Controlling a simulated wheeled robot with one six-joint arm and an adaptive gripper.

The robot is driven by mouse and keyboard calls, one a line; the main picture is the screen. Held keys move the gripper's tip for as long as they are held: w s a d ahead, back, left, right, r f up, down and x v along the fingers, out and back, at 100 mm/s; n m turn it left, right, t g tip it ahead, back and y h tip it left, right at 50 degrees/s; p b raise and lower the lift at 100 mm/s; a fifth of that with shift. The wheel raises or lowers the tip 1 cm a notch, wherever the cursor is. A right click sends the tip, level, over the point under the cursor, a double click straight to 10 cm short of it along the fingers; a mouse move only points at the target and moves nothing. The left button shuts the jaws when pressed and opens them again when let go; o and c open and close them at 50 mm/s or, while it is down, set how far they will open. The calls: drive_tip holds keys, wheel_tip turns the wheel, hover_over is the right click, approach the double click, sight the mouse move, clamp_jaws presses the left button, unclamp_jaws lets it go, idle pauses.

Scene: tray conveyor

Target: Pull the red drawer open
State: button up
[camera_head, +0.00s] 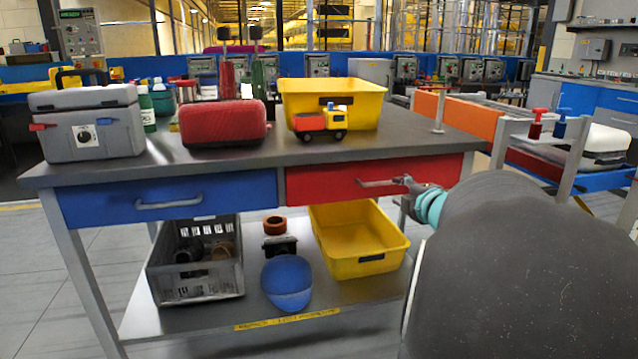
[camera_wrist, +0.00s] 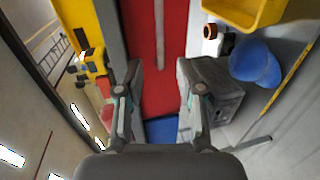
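The red drawer (camera_head: 340,180) is at the right of the workbench front and looks shut, flush with the bench. Its grey bar handle (camera_head: 378,183) lies across the front. In the head view my gripper (camera_head: 408,184) is at the right end of the handle, mostly hidden by my arm. In the wrist view my gripper (camera_wrist: 158,68) has its two fingers apart, facing the red drawer front (camera_wrist: 145,85). The handle (camera_wrist: 160,32) shows as a thin bar in line with the gap between the fingers. I cannot tell whether the fingers touch it.
A blue drawer (camera_head: 200,197) is left of the red one. On the bench top stand a grey toolbox (camera_head: 90,140), a red case (camera_head: 222,122), a toy truck (camera_head: 318,123) and a yellow bin (camera_head: 335,95). Below are a grey crate (camera_head: 195,290), blue cap (camera_head: 286,280) and yellow bin (camera_head: 358,245).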

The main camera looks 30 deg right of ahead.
sight(383, 183)
drive_tip(key=x, duration=1)
drive_tip(key=shift+w+b, duration=0.2)
drive_tip(key=shift+b, duration=0.1)
clamp_jaws()
